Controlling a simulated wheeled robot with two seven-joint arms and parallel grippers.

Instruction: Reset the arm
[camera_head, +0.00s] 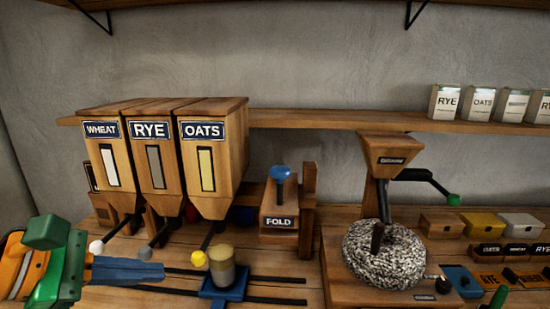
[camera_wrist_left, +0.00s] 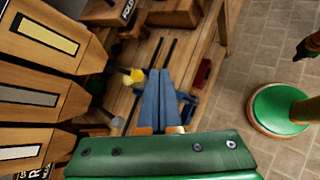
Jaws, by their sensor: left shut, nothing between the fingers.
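My left gripper (camera_head: 160,272) reaches in from the lower left, with its blue fingers together and empty. Its fingertips point right, over the bench and left of a blue carriage (camera_head: 222,290). A tan-filled cup (camera_head: 221,270) stands on that carriage under the OATS hopper (camera_head: 212,160). In the left wrist view the shut blue fingers (camera_wrist_left: 158,72) extend over the dark rails, beside the yellow lever knob (camera_wrist_left: 137,76). The fingers hide part of the bench and carriage there. My right gripper is not identifiable in either view.
WHEAT (camera_head: 108,160) and RYE (camera_head: 155,160) hoppers stand close above the left gripper, with levers sticking out. A FOLD press (camera_head: 279,215) and a mill with a speckled stone (camera_head: 384,254) stand to the right. Small boxes (camera_head: 482,226) fill the right side.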

